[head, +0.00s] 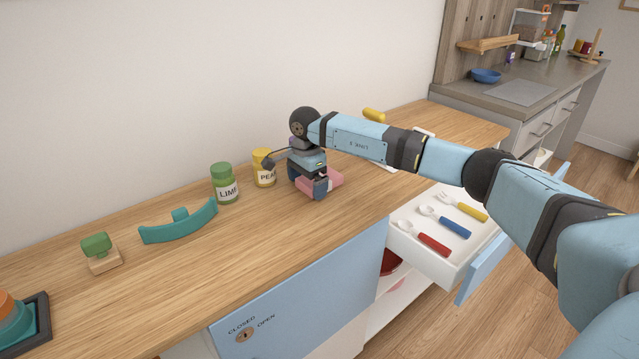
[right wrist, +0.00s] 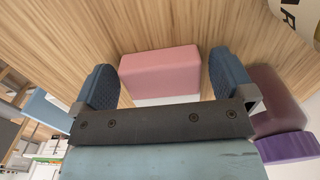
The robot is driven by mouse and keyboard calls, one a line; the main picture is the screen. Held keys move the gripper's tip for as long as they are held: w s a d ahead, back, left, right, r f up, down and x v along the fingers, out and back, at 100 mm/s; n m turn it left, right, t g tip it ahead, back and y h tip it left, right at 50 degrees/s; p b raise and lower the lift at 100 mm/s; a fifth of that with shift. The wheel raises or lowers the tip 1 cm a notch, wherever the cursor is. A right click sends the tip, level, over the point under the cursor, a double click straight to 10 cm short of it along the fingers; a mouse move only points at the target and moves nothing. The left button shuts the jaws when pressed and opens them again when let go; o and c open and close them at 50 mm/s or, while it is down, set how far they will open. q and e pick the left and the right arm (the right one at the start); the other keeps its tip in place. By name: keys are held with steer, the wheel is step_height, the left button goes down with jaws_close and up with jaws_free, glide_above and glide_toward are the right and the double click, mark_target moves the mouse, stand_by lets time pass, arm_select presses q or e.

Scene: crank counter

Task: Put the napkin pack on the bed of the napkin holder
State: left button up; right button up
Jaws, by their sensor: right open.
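The napkin pack appears to be the pink block with a white lower part; it lies on the wooden counter, partly behind my right gripper in the head view (head: 332,181). In the right wrist view the pink block (right wrist: 160,68) shows between the two fingers. My right gripper (head: 311,187) points down over it, open, with a finger on either side; I cannot tell whether they touch it. A white flat piece (head: 384,158) and a yellow knob (head: 374,115) behind my right arm may belong to the napkin holder, mostly hidden. My left gripper is out of view.
A lime jar (head: 225,183) and a yellow-labelled jar (head: 264,168) stand left of the gripper. A teal curved piece (head: 180,224) and green-topped block (head: 98,250) lie farther left. An open drawer (head: 426,246) with cutlery juts out in front. The front middle counter is clear.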

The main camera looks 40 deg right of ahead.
steer(key=shift+r, duration=0.1)
steer(key=c, duration=0.9)
steer(key=shift+c, duration=0.2)
